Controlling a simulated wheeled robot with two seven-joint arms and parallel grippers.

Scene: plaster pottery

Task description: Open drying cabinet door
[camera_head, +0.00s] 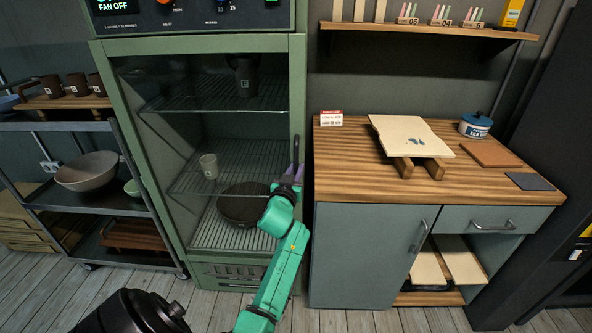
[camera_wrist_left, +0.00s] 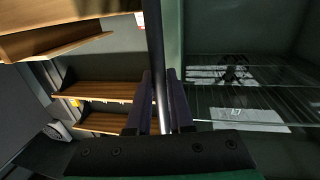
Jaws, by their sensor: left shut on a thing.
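The drying cabinet (camera_head: 196,47) is green, with a glass-fronted door (camera_head: 299,85) that looks closed against its frame. The dark vertical door handle (camera_head: 296,150) is on the door's right side. My left gripper (camera_head: 291,174) is at the handle's lower part, shut on it. In the left wrist view the handle (camera_wrist_left: 156,45) runs upright between the two dark fingers (camera_wrist_left: 160,95). Wire racks show behind the glass, with a dark pot (camera_head: 246,78), a pale cup (camera_head: 209,166) and a wide dark bowl (camera_head: 240,205). My right gripper is not in view.
A wooden-topped workbench (camera_head: 345,160) stands close on the right, with a pale board (camera_head: 410,132) and a blue jar (camera_head: 475,125) on it. A dark shelf rack (camera_head: 75,127) with bowls stands close on the left. Plank floor (camera_head: 370,320) is in front.

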